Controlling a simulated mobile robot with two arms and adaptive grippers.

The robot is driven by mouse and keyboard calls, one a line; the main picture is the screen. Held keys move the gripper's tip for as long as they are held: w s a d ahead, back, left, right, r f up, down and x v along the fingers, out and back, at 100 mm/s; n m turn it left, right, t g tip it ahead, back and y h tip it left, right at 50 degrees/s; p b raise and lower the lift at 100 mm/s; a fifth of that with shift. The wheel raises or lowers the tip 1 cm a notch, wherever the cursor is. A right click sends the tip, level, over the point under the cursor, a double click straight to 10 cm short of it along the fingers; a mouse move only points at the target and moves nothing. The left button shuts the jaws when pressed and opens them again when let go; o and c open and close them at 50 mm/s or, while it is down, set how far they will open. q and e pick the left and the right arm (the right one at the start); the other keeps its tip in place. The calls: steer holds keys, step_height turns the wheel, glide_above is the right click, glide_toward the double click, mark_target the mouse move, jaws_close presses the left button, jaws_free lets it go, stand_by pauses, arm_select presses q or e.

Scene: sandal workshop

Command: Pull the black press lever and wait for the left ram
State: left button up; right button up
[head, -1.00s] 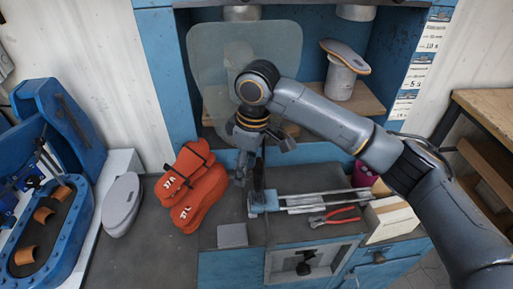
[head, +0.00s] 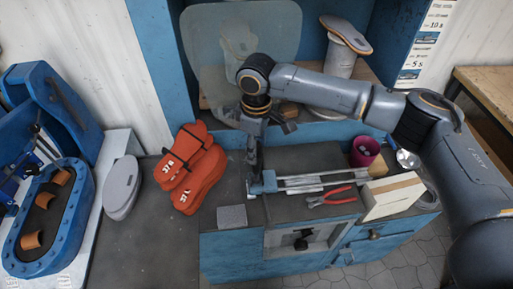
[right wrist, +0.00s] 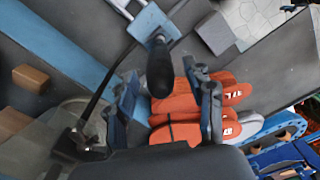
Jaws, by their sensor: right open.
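The black press lever (right wrist: 160,70) stands up from a pale bracket in the right wrist view, its black grip in front of and between my open fingers. My right gripper (right wrist: 165,103) is open and seems empty, with a finger on each side of the grip; I cannot tell if either touches it. In the head view my right gripper (head: 270,135) hangs over the bench front at the lever's bracket (head: 268,182), largely covering the lever. The left ram is out of view above. A clear shield (head: 215,60) covers the left press bay. My left gripper is not in view.
Orange sandals (head: 192,165) lie left of the lever, beside a grey sole (head: 121,188) and a grey block (head: 232,216). Red pliers (head: 330,198), a magenta cup (head: 365,151) and a pale box (head: 393,194) are right. A blue fixture (head: 45,225) stands far left.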

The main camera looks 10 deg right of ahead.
steer(key=shift+f, duration=1.25)
jaws_close()
